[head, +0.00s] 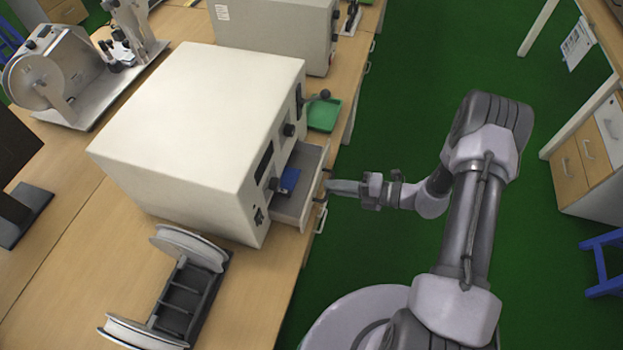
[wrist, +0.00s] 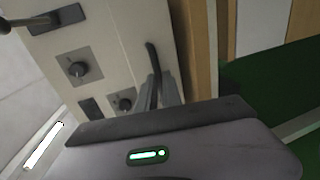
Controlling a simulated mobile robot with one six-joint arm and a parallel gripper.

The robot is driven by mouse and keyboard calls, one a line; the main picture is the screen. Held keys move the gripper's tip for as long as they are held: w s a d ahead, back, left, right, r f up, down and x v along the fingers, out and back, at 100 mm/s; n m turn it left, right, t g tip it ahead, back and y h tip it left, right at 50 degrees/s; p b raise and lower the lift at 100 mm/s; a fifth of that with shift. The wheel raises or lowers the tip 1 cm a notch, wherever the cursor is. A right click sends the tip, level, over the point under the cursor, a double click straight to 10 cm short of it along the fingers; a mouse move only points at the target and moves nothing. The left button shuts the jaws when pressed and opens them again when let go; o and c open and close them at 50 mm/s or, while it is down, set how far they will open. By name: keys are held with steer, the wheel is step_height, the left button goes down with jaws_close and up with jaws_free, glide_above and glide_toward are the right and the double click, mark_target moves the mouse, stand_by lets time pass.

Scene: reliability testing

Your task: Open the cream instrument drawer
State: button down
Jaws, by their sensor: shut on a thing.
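The cream instrument (head: 205,130) stands on the wooden bench in the head view. Its drawer (head: 299,190) sticks out of the front panel, partly open, with a blue thing (head: 289,180) lying inside. My gripper (head: 330,187) is at the drawer's front, shut on its handle. In the wrist view the dark handle (wrist: 153,65) rises just beyond my gripper's grey body, and the instrument's panel with knobs (wrist: 78,69) fills the upper left.
A green tray (head: 325,115) lies on the bench beyond the drawer. A spool frame (head: 180,290) stands at the near bench edge. A second cream box (head: 275,35) is behind. The green floor (head: 400,90) right of the bench is clear around my arm.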

steer(key=f+v, duration=0.1)
steer(key=v, duration=0.5)
steer(key=shift+d, duration=0.25)
steer(key=shift+s+f, duration=0.1)
steer(key=shift+f, duration=0.05)
steer(key=c, duration=1.5)
jaws_free()
steer(key=shift+c, duration=0.2)
steer(key=p+v, duration=0.3)
steer(key=v, duration=1.4)
steer(key=shift+d, duration=0.2)
